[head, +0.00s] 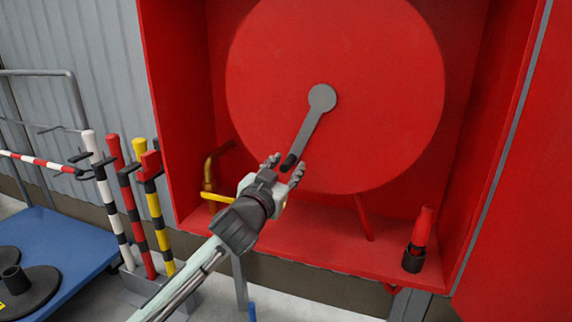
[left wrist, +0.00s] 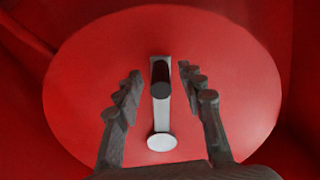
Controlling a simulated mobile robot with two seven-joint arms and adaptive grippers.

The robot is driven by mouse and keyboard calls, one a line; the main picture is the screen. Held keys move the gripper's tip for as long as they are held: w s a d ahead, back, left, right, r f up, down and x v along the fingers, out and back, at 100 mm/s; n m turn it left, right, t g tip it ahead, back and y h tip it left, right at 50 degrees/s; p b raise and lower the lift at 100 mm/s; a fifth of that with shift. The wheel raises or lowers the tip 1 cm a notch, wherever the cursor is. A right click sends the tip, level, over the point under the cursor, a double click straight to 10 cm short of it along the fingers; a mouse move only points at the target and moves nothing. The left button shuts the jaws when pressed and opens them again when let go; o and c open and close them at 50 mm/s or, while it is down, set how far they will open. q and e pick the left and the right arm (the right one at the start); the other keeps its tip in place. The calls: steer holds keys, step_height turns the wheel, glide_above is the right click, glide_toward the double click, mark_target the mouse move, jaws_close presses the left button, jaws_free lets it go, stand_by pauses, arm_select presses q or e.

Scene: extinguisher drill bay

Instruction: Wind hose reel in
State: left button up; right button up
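A big round red hose reel (head: 375,60) sits in an open red cabinet, and its disc fills much of the left wrist view (left wrist: 240,60). A grey crank arm (head: 310,125) runs from the hub down and left, ending in a dark handle (head: 288,163). My left gripper (head: 284,170) is at the handle, with its fingers apart. In the left wrist view the handle (left wrist: 160,78) stands between the two open fingers, with a gap on both sides. The hose itself cannot be made out. My right gripper is out of view.
A red nozzle in a black holder (head: 418,240) stands on the cabinet floor (head: 320,255) at right. A brass pipe with a yellow lever (head: 216,196) is left of my gripper. Striped posts (head: 130,205) and a blue trolley (head: 75,250) stand at left. The cabinet door (head: 525,200) is open at right.

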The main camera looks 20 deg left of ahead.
arm_select(q)
steer(key=shift+w, duration=0.5)
steer(key=shift+c, duration=0.3)
jaws_close()
